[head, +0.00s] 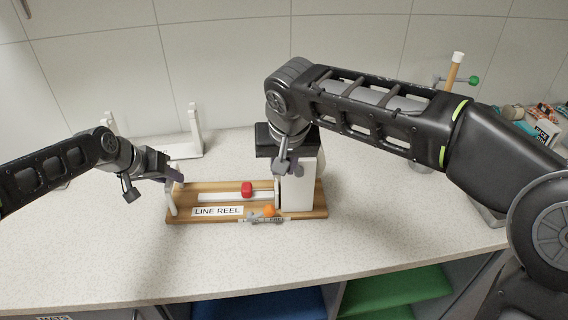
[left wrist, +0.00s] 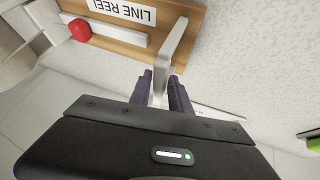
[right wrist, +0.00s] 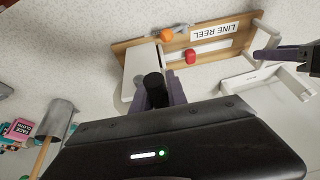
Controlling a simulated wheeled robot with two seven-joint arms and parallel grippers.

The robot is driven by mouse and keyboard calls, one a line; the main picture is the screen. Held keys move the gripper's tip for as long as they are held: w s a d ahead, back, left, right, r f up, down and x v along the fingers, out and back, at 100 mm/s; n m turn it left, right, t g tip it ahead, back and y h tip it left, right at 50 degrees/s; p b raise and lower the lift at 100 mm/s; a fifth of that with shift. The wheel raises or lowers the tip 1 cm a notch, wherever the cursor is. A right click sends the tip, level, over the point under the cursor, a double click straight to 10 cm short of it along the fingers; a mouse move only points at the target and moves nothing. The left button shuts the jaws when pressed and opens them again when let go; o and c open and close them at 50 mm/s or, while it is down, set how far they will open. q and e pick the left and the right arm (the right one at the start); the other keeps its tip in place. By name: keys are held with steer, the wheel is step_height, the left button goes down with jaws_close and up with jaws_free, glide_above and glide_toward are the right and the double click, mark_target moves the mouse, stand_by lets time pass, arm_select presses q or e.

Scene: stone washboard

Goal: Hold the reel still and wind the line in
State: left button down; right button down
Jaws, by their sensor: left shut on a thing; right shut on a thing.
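The line reel is a wooden board (head: 232,217) with a "LINE REEL" label, lying on the counter. A white upright bracket (head: 172,203) stands at its left end and a white block (head: 302,188) at its right end. A red piece (head: 247,189) sits on the white strip along the board. My left gripper (left wrist: 161,92) is shut on the white bracket (left wrist: 172,50). My right gripper (right wrist: 158,98) is shut on a black knob (right wrist: 154,84) beside the white block. In the head view my right wrist hides that grip.
An orange ball (head: 269,210) and a small grey part are at the board's front edge. A white stand (head: 195,130) is behind it on the left. A wooden-handled tool (head: 453,72) and a cluttered bin lie right. The front counter is clear.

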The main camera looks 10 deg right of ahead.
steer(key=shift+s+d+f, duration=0.1)
steer(key=shift+d+f, duration=0.3)
steer(key=shift+f, duration=0.15)
steer(key=c, duration=1.6)
jaws_free()
steer(key=shift+o, duration=1.4)
steer(key=shift+r, duration=0.2)
steer(key=shift+a+r, duration=0.1)
steer(key=v, duration=1.2)
steer(key=shift+c, duration=0.3)
